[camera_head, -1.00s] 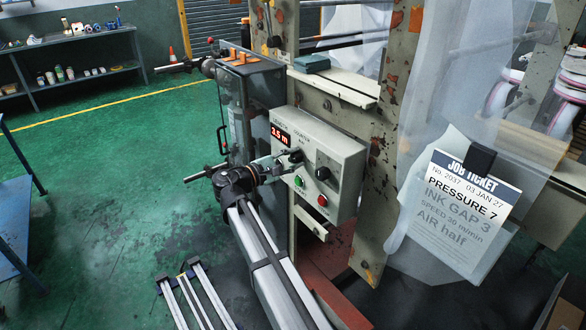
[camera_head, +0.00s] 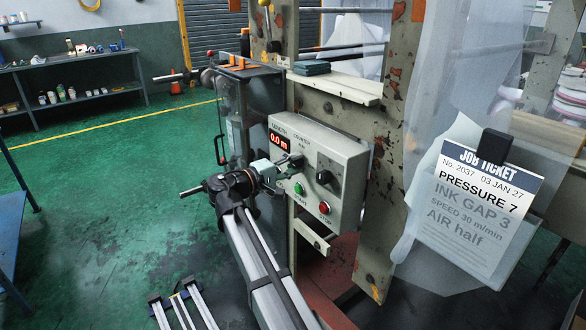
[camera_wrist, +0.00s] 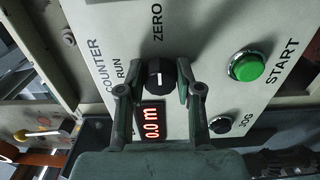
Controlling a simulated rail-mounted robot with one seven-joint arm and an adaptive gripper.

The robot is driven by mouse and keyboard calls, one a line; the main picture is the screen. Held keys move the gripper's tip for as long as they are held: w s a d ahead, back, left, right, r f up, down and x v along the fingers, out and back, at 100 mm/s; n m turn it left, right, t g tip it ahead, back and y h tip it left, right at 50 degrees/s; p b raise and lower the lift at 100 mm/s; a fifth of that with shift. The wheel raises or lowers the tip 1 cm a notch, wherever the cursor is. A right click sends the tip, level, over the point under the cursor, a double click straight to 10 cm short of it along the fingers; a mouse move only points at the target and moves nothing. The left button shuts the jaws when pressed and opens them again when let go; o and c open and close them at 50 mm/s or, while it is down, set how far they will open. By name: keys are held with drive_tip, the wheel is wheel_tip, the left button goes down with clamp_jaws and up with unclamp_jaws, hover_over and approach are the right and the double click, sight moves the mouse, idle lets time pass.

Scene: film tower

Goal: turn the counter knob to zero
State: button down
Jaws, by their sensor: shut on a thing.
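The counter knob (camera_wrist: 157,76) is a small black knob with a white mark, between the RUN and ZERO labels on a pale grey control box (camera_head: 350,165). In the wrist view the white mark points roughly up the picture, towards ZERO. My gripper (camera_wrist: 156,84) has one finger on each side of the knob and is shut on it. In the head view my gripper (camera_head: 284,168) reaches the front of the box, and its fingers partly hide the knob. The red counter display (camera_head: 279,141) reads 0.0 m; it also shows in the wrist view (camera_wrist: 152,122).
A green START button (camera_wrist: 246,67) and black JOG button (camera_wrist: 220,124) lie close to my right finger in the wrist view. A larger black knob (camera_head: 324,177) and red button (camera_head: 324,208) sit further right. A job ticket (camera_head: 478,205) hangs at right.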

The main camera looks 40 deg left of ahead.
idle(0.4)
drive_tip(key=c, duration=0.8)
unclamp_jaws()
drive_tip(key=v, duration=1.2)
